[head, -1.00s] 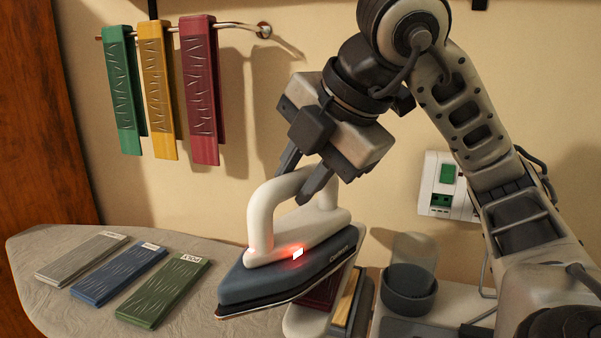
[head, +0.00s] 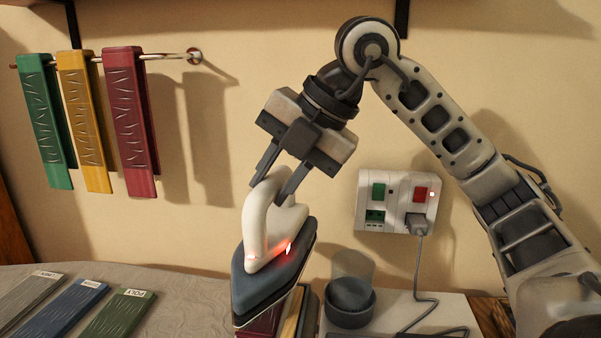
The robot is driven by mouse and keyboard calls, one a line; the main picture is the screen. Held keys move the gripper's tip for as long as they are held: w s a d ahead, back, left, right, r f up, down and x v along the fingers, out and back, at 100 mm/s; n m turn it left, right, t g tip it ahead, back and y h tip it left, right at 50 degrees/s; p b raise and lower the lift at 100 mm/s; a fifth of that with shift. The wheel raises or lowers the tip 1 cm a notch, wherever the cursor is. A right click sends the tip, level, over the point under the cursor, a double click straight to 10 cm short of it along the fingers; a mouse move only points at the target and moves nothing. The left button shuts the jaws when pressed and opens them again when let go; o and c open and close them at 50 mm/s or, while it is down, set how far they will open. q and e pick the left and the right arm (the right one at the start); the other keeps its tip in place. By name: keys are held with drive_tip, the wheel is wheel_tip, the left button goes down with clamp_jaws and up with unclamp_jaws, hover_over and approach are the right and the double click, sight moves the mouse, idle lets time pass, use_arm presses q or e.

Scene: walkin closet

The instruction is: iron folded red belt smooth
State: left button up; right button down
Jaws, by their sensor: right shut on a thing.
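My right gripper (head: 270,193) is shut on the white handle of the iron (head: 264,285). The iron has a dark blue body with a glowing red light and is held up, nose toward the lower left. Below and partly behind it is a dark red folded strip (head: 262,326), mostly hidden. A long red wrinkled strip (head: 131,120) hangs on the wall rail at the left. I cannot tell which of the two is the red belt. My left gripper is not in view.
Green (head: 44,120) and yellow (head: 83,120) strips hang beside the red one. Grey, blue and green (head: 118,315) labelled strips lie on the grey ironing board (head: 185,290). A dark cup (head: 350,300) stands right of the iron. A wall socket (head: 397,202) has a plugged-in cord.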

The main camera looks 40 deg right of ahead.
sight(270, 224)
drive_tip(key=shift+w+a+r+n, duration=0.1)
drive_tip(key=shift+w+r+n, duration=0.25)
drive_tip(key=shift+w, duration=0.15)
drive_tip(key=shift+w+f+y, duration=0.1)
drive_tip(key=shift+w+y, duration=0.05)
drive_tip(key=shift+y, duration=0.15)
drive_tip(key=shift+f+n+b, duration=0.25)
drive_tip(key=shift+f+b, duration=0.25)
drive_tip(key=shift+f, duration=0.2)
drive_tip(key=shift+f+b, duration=0.9)
drive_tip(key=shift+f, duration=0.05)
drive_tip(key=shift+f+b, duration=1.3)
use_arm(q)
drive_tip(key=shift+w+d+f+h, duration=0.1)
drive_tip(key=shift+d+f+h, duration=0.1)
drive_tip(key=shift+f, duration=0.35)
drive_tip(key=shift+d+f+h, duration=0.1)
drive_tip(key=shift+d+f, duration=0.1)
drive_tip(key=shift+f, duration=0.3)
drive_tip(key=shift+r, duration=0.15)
